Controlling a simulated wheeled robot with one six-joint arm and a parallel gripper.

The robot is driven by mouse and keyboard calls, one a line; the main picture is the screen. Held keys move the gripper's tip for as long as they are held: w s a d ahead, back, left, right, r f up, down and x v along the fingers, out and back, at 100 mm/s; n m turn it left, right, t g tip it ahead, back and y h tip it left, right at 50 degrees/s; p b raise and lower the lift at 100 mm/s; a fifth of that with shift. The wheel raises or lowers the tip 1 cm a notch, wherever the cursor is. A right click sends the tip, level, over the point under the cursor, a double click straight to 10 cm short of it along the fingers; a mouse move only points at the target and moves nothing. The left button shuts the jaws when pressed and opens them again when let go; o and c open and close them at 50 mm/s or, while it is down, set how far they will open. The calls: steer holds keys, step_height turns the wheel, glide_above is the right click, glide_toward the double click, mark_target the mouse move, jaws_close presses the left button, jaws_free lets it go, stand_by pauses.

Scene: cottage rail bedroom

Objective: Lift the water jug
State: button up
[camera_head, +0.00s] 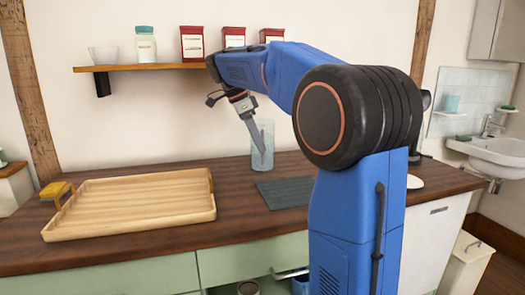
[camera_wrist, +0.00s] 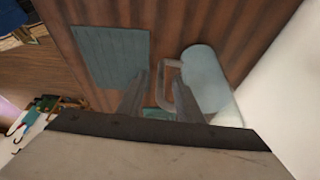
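The water jug (camera_head: 269,160) is a tall, clear bluish vessel standing upright on the dark wood counter (camera_head: 235,213), near the wall. In the wrist view the jug (camera_wrist: 208,78) is seen from above, with its loop handle (camera_wrist: 168,97) on the left side. My gripper (camera_head: 261,150) points down at the jug and overlaps it in the head view. In the wrist view my gripper (camera_wrist: 161,75) has its two fingers apart, with the handle between or just beyond them. Whether a finger touches the handle cannot be told.
A grey-green mat (camera_head: 287,193) lies right of the jug, and a wooden tray (camera_head: 130,232) lies to the left. A wall shelf (camera_head: 150,67) above holds a bowl, a jar and red tins. A white sink (camera_head: 493,155) is at far right.

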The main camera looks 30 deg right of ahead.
mark_target(263, 160)
steer(key=shift+x, duration=2.2)
steer(key=shift+d, duration=0.15)
jaws_close()
steer(key=shift+r, duration=0.1)
